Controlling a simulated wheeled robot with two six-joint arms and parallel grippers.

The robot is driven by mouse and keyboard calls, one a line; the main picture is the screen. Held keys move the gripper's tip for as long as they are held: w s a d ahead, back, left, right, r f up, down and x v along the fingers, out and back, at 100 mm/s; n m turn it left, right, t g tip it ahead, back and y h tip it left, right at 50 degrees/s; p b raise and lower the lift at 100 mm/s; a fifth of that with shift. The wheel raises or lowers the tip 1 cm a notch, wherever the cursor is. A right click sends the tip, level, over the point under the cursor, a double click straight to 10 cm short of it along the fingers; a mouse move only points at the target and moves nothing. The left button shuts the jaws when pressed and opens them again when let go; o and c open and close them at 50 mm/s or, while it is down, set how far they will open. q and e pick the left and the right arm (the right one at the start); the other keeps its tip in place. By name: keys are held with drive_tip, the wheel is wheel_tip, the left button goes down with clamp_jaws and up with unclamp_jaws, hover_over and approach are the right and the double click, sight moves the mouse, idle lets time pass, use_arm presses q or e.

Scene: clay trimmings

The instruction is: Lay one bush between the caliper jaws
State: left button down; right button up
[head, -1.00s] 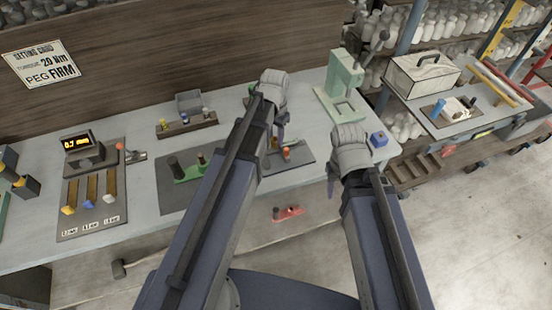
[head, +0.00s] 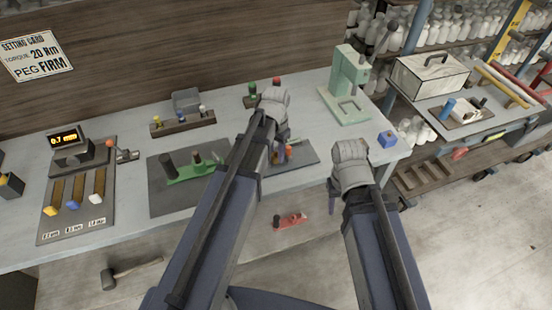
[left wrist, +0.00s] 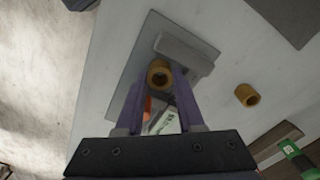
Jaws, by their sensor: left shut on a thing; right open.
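My left gripper (head: 281,158) is shut on a brass-coloured bush (left wrist: 160,73), held between its fingertips over a small dark plate (head: 307,150). In the left wrist view a grey bar (left wrist: 187,52) lies on this plate, right beside the held bush. The bar may be part of the caliper, but I cannot tell the jaws apart. A pale green-and-white piece (left wrist: 166,120) and an orange piece show between the fingers, partly hidden. A second bush (left wrist: 247,95) stands apart on the bench. My right gripper (head: 333,202) is open and empty, in front of the bench.
A larger dark mat with a green clamp-like tool (head: 194,172) lies left of the plate. A red tool (head: 290,220) lies below.

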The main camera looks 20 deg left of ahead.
use_arm(q)
drive_tip(key=shift+f, duration=0.3)
use_arm(e)
drive_tip(key=shift+f, duration=0.3)
use_arm(q)
drive_tip(key=shift+f, duration=0.2)
drive_tip(key=c, duration=0.8)
unclamp_jaws()
use_arm(e)
drive_tip(key=shift+f, duration=0.15)
use_arm(q)
drive_tip(key=shift+r, duration=0.15)
wheel_tip(320, 180, up, 12)
drive_tip(key=p, duration=1.2)
drive_tip(key=s+d+y, duration=0.1)
drive_tip(key=s+d, duration=0.9)
drive_tip(key=s, duration=0.4)
drive_tip(key=shift+s+d+n, duration=0.25)
drive_tip(key=shift+n, duration=0.05)
use_arm(e)
wheel_tip(320, 180, up, 12)
use_arm(q)
drive_tip(key=shift+r, duration=0.1)
